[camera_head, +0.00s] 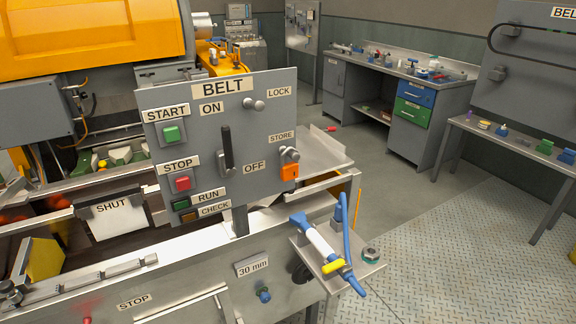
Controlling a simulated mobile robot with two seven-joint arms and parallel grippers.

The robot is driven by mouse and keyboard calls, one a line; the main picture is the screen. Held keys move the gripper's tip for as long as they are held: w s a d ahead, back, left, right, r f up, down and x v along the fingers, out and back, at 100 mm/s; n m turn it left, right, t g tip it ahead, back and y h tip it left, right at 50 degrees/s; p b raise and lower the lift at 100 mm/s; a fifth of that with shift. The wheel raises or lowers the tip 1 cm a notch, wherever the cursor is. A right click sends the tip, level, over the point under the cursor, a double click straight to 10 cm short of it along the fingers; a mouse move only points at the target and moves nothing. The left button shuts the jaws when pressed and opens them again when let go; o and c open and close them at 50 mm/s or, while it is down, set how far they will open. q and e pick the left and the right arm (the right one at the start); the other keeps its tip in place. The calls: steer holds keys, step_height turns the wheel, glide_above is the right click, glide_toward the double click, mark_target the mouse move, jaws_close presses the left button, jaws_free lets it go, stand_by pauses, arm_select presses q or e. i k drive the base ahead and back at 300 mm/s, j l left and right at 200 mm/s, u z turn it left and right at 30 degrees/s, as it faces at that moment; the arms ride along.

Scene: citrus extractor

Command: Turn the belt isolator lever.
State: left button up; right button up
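The belt isolator lever (227,148) is a black handle on the grey BELT panel (256,115). It stands nearly upright, its upper end below the ON label (211,108). The OFF label (254,167) is to the right of its lower end. An orange padlock (290,172) hangs at the STORE label (281,137). A round metal knob or peg pair (254,105) sits beside the LOCK label (279,91), with no padlock on it. Neither of my grippers is in view.
A green START button (171,134) and red STOP button (182,183) sit left of the lever. A small shelf (366,262) with a blue-and-white hose tool (319,241) juts out at the lower right. The space in front of the panel is clear.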

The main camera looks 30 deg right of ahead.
mark_target(229, 170)
steer(key=i+j+z, duration=0.1)
steer(key=i+j, duration=0.15)
steer(key=i+j+z, duration=0.15)
steer(key=j, duration=0.3)
steer(key=i+j+z, duration=0.1)
steer(key=i+j, duration=0.25)
steer(key=j, duration=0.05)
